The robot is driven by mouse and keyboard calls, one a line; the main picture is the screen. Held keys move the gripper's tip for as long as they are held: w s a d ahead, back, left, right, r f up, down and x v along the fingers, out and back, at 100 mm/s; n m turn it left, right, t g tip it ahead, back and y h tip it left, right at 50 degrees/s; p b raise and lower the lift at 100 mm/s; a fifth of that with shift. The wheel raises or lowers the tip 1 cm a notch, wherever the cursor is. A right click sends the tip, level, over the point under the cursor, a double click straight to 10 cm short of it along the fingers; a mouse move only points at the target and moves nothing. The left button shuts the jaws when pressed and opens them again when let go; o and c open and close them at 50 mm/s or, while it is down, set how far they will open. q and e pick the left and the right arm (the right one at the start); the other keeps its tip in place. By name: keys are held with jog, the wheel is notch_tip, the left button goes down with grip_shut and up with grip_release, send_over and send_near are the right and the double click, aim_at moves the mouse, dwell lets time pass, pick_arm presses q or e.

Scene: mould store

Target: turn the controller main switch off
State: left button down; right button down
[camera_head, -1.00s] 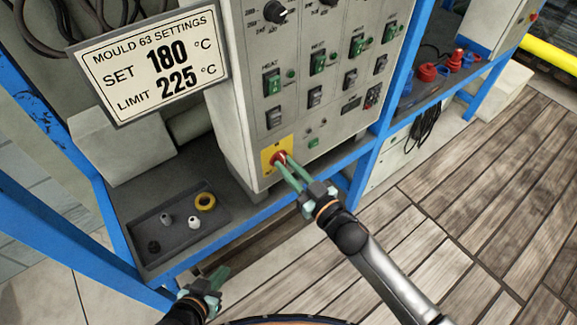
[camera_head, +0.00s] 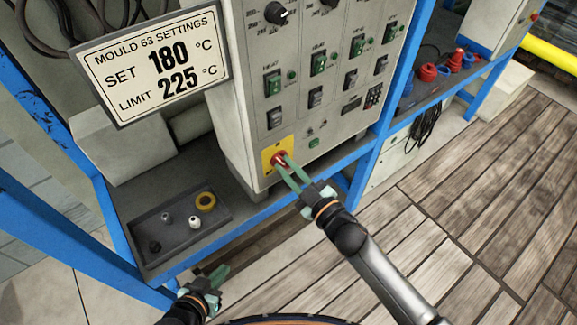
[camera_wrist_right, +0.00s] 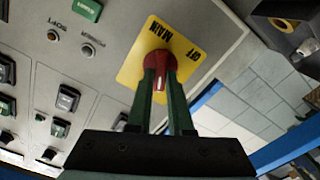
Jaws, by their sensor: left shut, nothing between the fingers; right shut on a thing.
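The controller main switch is a red rotary knob (camera_head: 279,159) on a yellow plate (camera_head: 271,148) at the lower left of the grey controller panel (camera_head: 230,100). My right gripper (camera_head: 286,166) is shut on the knob. In the right wrist view the red knob (camera_wrist_right: 161,64) sits between the two green fingers, and a white mark on it shows. The yellow plate (camera_wrist_right: 192,42) reads MAIN and OFF there. My left gripper (camera_head: 216,277) is shut and empty, low in the head view, apart from the panel.
A dark tray (camera_head: 170,249) with a yellow ring and small parts sits on the shelf left of the panel. A settings sign (camera_head: 150,65) hangs at upper left. A blue frame post (camera_head: 385,110) stands right of the panel. Wooden floor (camera_head: 480,230) is clear at right.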

jog(key=n, duration=0.5)
jog(key=shift+f+n+b, duration=0.2)
jog(key=shift+n+b, duration=0.1)
jog(key=n, duration=0.3)
jog(key=shift+s+f+n+b, duration=0.1)
jog(key=shift+n+b, duration=0.2)
jog(key=shift+b, duration=0.05)
pick_arm(q)
jog(key=shift+w+d+f+b, duration=0.35)
jog(key=shift+d+f, duration=0.1)
jog(key=shift+d, duration=0.1)
pick_arm(e)
jog(key=shift+a+n, duration=0.1)
jog(key=shift+n, duration=1.4)
pick_arm(q)
jog(key=shift+s+f, duration=0.1)
pick_arm(e)
jog(key=c, duration=0.8)
grip_release()
pick_arm(q)
jog(key=shift+a, duration=0.1)
pick_arm(e)
jog(key=shift+s, duration=0.1)
pick_arm(q)
jog(key=shift+d+f+b, duration=0.2)
jog(key=shift+d+b, duration=0.1)
pick_arm(e)
jog(key=shift+v, duration=6.2)
